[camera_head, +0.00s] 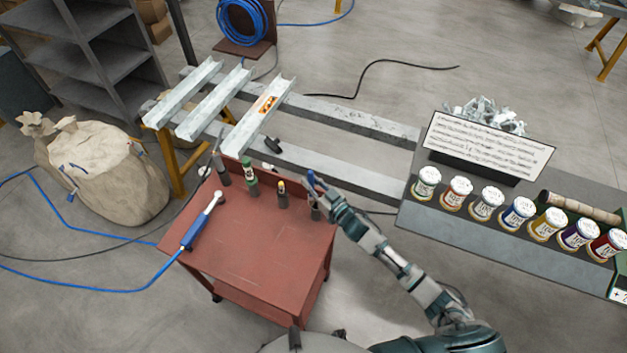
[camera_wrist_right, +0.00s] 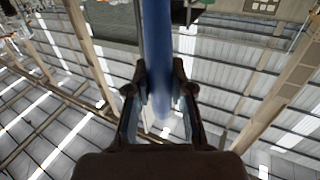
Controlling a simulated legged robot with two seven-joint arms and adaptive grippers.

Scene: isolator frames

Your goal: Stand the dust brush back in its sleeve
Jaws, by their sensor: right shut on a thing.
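My right gripper (camera_head: 322,190) is over the right back part of the red cart. It is shut on a blue handle, which I take to be the dust brush (camera_head: 311,179). In the right wrist view the blue handle (camera_wrist_right: 157,40) runs between the two fingers (camera_wrist_right: 158,92); no bristles can be made out. A dark upright sleeve (camera_head: 315,211) stands on the cart just below the gripper, partly covered by it. Whether the brush's lower end is inside this sleeve or above it, I cannot tell. My left gripper is not in view.
The red cart (camera_head: 255,244) carries more dark holders (camera_head: 282,199) with tools and a blue-handled tool (camera_head: 193,235) on a blue hose. A bench with several paint cans (camera_head: 487,205) stands right. Metal channels (camera_head: 215,103) lie behind. The cart's front top is clear.

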